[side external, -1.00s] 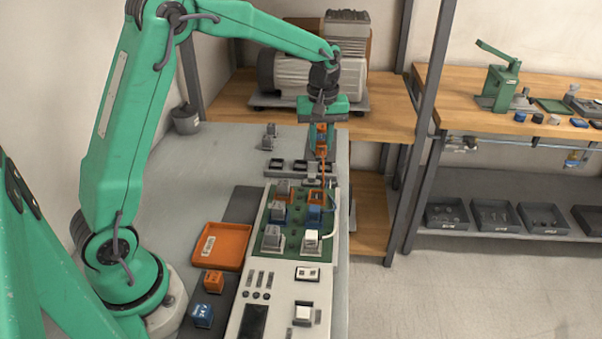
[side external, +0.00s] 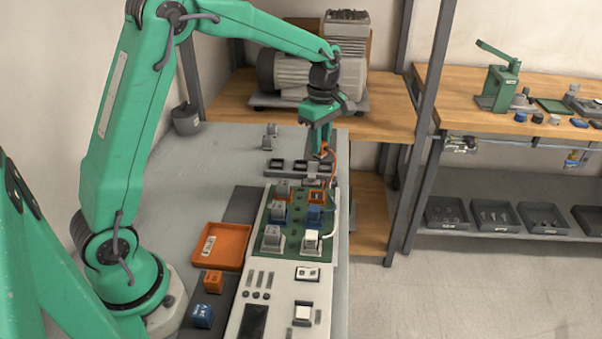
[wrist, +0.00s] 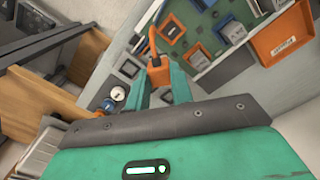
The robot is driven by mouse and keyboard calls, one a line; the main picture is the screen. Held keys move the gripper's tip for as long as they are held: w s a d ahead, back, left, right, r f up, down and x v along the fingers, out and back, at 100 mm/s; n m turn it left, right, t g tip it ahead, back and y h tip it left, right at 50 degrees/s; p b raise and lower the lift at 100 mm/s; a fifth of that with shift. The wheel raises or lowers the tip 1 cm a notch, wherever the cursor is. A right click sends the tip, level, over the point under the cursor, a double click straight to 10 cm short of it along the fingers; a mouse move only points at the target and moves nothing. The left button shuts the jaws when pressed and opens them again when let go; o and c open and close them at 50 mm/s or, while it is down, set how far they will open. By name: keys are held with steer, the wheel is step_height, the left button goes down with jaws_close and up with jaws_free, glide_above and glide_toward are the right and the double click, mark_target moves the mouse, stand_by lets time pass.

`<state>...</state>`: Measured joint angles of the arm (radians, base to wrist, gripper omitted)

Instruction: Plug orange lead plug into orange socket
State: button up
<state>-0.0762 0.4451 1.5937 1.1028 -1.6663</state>
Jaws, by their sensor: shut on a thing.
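My gripper (side external: 319,150) is above the far end of the console, near the grey empty holders. In the wrist view its two fingers (wrist: 161,82) are shut on the orange lead plug (wrist: 157,74). An orange lead (wrist: 152,42) runs up from the plug. The plug is small and partly hidden by the fingers in the side view. The orange socket (side external: 316,196) is a square orange frame on the green board, nearer the side camera than the gripper. It also shows in the wrist view (wrist: 170,28), apart from the plug.
The green board (side external: 294,236) carries several grey, blue and white blocks close around the socket. An orange tray (side external: 219,264) lies left of the console, with an orange block (side external: 213,281) and a blue block (side external: 202,316) in front. Grey holders (side external: 284,167) stand beyond the board.

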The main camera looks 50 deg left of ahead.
steer(key=n, duration=0.7)
stand_by(0.3)
steer(key=f, duration=0.1)
steer(key=s+d+f, duration=0.1)
steer(key=f, duration=0.1)
steer(key=s+d+f, duration=0.1)
steer(key=shift+s+f, duration=0.25)
stand_by(0.4)
steer(key=shift+f, duration=0.2)
steer(key=shift+f, duration=1.65)
